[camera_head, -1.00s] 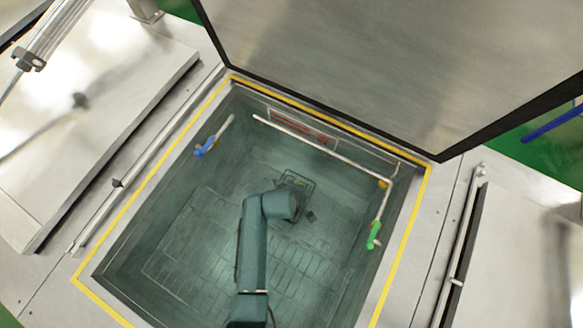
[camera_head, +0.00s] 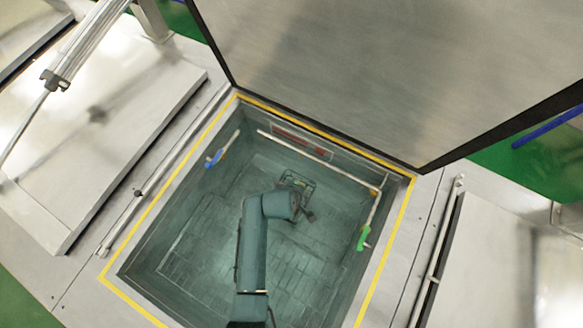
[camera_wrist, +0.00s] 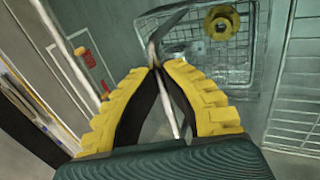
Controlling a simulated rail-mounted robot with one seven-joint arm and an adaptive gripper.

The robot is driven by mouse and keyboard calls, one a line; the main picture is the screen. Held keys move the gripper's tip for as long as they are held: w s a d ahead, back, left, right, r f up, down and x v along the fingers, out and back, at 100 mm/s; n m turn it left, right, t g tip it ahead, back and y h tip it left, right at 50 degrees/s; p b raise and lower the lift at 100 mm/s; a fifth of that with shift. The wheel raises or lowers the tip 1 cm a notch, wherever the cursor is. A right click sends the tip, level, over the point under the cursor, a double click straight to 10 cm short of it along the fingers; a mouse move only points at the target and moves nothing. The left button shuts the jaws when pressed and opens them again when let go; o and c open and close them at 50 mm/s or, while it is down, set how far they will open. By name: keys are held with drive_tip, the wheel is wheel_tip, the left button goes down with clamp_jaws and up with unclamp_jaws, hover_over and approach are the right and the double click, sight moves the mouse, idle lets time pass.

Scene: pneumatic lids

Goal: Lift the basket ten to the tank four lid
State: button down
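My gripper (camera_wrist: 157,67) has its yellow ribbed fingertips together on the thin metal handle (camera_wrist: 152,47) of a small wire basket. The basket (camera_wrist: 185,48) hangs just beyond the fingertips, with a yellow ring-shaped part (camera_wrist: 222,22) in it. In the head view my arm reaches down into an open tank, with my gripper (camera_head: 307,214) beside the basket (camera_head: 298,179). The tank lid (camera_head: 370,70) stands raised behind the opening. No tank or basket number is readable.
The tank opening has a yellow border (camera_head: 137,302). Inside, a rail (camera_head: 318,157) runs along the far wall, with a blue part (camera_head: 214,158) left and a green part (camera_head: 363,238) right. A closed lid (camera_head: 110,130) lies left, beside a pneumatic cylinder (camera_head: 85,45).

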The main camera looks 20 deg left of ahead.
wheel_tip(320, 180, up, 28)
drive_tip(key=p, duration=1.4)
idle(0.3)
drive_tip(key=shift+w, duration=0.15)
idle(3.8)
